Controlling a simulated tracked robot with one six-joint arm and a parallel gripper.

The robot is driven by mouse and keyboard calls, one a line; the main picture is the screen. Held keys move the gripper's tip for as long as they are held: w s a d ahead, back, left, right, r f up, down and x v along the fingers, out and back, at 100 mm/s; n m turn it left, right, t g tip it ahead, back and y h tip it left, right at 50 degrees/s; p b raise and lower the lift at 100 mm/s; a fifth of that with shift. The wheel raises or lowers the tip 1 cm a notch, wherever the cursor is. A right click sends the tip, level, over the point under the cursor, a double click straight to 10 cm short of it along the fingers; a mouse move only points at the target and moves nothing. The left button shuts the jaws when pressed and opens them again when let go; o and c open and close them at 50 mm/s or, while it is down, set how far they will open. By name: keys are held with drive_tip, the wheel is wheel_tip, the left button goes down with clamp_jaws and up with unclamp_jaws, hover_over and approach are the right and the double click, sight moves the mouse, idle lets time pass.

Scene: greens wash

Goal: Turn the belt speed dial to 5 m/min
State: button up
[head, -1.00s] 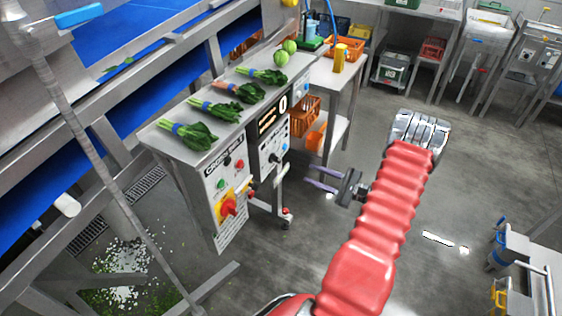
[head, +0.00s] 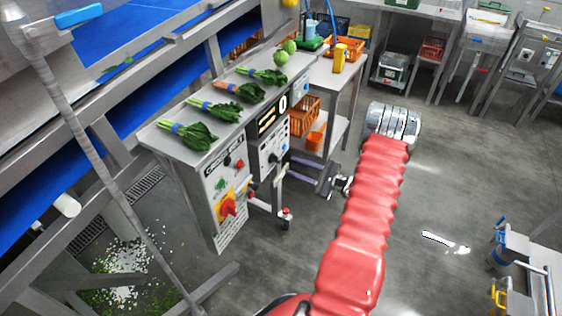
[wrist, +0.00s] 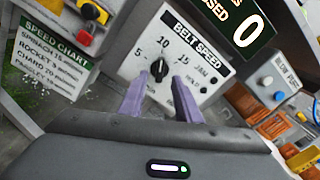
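The belt speed dial (wrist: 159,70) is a small black knob on a white panel (wrist: 150,42) lettered BELT SPEED, with 5, 10 and 15 marked around it. The 5 is left of the knob, the 10 above it. The knob looks near upright; its exact pointer setting is too small to tell. The dial also shows in the head view (head: 273,158). My gripper (wrist: 158,78) is open, its two purple fingers pointing at the panel, left and right of the knob in the wrist view. In the head view my gripper (head: 292,167) is just right of the panel, seemingly short of the dial.
A display (wrist: 249,27) above the panel reads 0. A speed chart (wrist: 50,55) and a red-yellow switch (head: 228,207) are on the left cabinet. Bunches of greens (head: 238,90) lie on top. An orange crate (head: 304,115) stands behind.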

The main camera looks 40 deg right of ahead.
sight(279, 160)
drive_tip(key=x, duration=0.6)
drive_tip(key=shift+w, duration=0.3)
